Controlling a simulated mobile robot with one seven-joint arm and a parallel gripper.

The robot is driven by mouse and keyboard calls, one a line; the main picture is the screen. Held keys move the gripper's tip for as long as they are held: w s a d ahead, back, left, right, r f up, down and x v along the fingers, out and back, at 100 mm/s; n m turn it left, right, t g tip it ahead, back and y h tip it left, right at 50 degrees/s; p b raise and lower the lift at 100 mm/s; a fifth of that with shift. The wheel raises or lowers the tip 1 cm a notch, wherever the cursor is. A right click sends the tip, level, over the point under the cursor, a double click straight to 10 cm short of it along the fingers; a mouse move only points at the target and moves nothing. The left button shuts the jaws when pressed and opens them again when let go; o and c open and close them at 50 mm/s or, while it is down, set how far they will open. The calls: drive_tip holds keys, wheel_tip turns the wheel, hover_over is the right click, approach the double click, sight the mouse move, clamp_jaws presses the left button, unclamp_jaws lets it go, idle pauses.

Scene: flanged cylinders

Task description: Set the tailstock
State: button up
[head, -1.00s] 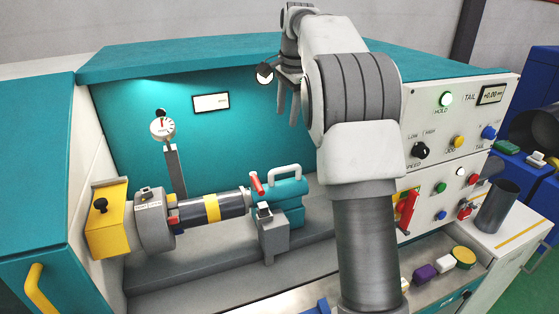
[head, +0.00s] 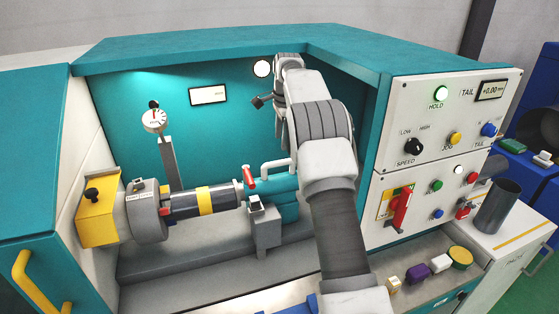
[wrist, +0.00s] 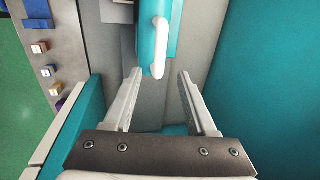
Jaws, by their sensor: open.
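The teal tailstock (head: 284,207) sits on the lathe bed at the right end of a dark cylinder with a yellow band (head: 204,201). It carries a white loop handle (head: 277,165) and a red lever (head: 249,181). In the wrist view the tailstock (wrist: 173,15) and its white handle (wrist: 160,48) show at the top centre. My gripper (wrist: 160,74) is open and empty, its fingertips either side of the handle's near end in the picture; I cannot tell the depth. In the head view my arm hides most of the gripper.
A grey chuck (head: 147,212) holds the cylinder's left end. A dial gauge (head: 154,120) stands behind it. The control panel (head: 440,140) at right has a TAIL knob (head: 488,129) and a display (head: 492,90) reading about +0.00. Several small coloured blocks lie on the front ledge.

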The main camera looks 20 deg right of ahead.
sight(279, 162)
drive_tip(key=f, duration=0.3)
drive_tip(key=w+f, duration=0.1)
drive_tip(key=f, duration=0.5)
drive_tip(key=shift+w+f+p, duration=0.15)
drive_tip(key=shift+w+p, duration=0.15)
drive_tip(key=shift+w, duration=0.1)
clamp_jaws()
idle(0.8)
